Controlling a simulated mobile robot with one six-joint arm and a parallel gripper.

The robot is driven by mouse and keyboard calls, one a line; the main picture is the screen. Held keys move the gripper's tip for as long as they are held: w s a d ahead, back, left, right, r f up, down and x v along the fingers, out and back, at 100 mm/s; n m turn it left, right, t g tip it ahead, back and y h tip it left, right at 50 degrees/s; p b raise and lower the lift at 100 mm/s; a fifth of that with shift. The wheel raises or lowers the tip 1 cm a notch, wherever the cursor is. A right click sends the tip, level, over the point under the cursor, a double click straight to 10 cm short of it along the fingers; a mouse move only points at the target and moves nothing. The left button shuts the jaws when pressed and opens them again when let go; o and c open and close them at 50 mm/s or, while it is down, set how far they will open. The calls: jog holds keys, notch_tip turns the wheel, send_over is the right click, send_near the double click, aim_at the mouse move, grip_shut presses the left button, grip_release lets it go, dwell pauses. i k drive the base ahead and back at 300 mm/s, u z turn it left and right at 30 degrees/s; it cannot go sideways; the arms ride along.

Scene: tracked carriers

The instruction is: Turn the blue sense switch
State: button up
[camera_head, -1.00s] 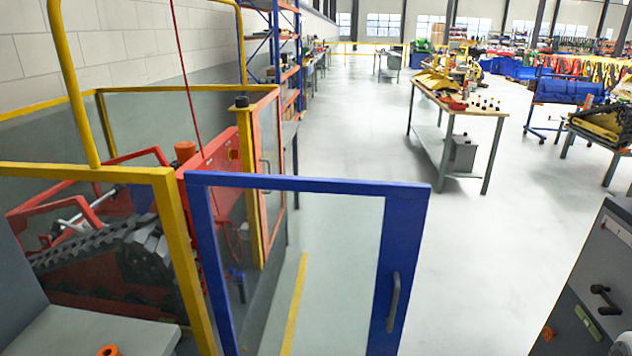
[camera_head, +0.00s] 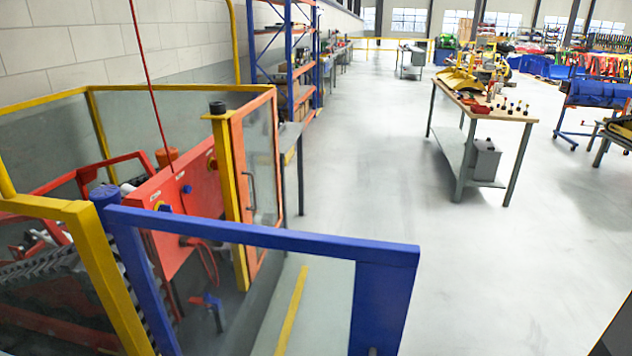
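A red control panel (camera_head: 175,222) stands inside the fenced cell at the left of the head view, tilted away from me. A small blue knob (camera_head: 187,189) sits on its face. My gripper is not in view.
A blue-framed gate (camera_head: 262,236) stands close in front of me, partly before the panel. Yellow fence posts (camera_head: 105,270) and an orange-framed door (camera_head: 256,185) bound the cell. A workbench (camera_head: 490,110) stands right; the grey floor between is clear.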

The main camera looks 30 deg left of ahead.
aim_at(165, 207)
jog(key=i, duration=1.5)
jog(key=u, duration=1.7)
jog(key=i, duration=1.35)
jog(key=u, duration=2.25)
jog(key=i, duration=0.25)
jog(key=z, duration=0.65)
